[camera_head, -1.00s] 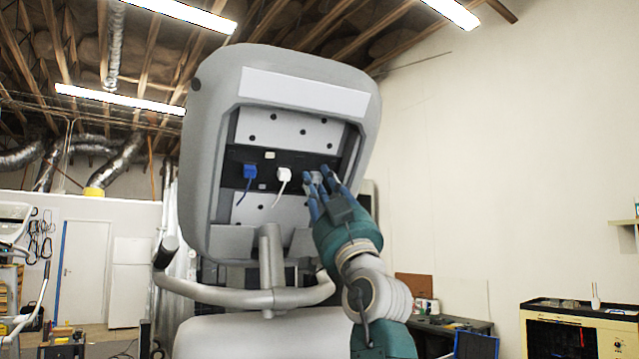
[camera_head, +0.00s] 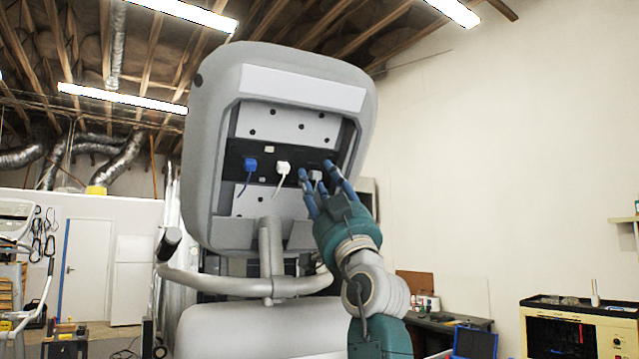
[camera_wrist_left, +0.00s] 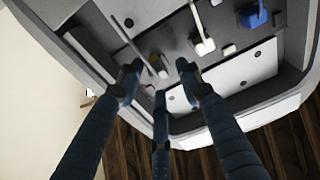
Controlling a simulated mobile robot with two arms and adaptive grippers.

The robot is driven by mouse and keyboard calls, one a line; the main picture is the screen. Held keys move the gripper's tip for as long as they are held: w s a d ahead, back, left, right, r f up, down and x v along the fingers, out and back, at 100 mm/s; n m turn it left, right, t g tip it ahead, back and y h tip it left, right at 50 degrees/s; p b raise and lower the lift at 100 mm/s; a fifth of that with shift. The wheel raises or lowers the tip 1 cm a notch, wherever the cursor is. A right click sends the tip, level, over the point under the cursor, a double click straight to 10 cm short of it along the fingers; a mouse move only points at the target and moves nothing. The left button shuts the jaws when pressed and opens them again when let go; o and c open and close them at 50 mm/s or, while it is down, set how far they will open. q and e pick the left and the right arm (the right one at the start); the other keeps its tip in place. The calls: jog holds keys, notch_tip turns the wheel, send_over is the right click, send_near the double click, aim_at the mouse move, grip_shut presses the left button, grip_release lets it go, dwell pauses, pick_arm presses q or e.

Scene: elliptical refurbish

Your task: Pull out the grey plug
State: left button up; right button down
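The grey plug (camera_head: 316,175) sits in the dark socket strip on the back of the console, right of the white plug (camera_head: 283,168) and the blue plug (camera_head: 250,164). My left gripper (camera_head: 316,172) is at the grey plug with its fingers spread around it. In the left wrist view, the grey plug (camera_wrist_left: 158,66) and its cable show between the open fingertips (camera_wrist_left: 160,72), with gaps that look clear on both sides. Whether a finger touches the plug cannot be told. My right gripper is not in view.
The grey console housing (camera_head: 205,150) surrounds the recess, with its right wall close beside my fingers. The white plug (camera_wrist_left: 202,40) and blue plug (camera_wrist_left: 254,17) are near in the wrist view. A handlebar (camera_head: 225,297) runs below.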

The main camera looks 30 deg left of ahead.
pick_arm(q)
jog(key=shift+d+r, duration=0.1)
jog(key=shift+d, duration=0.1)
jog(key=shift+s+d+f, duration=0.15)
jog(key=shift+s+f, duration=0.05)
jog(key=shift+f, duration=0.25)
jog(key=v, duration=1.1)
jog(key=shift+d, duration=0.15)
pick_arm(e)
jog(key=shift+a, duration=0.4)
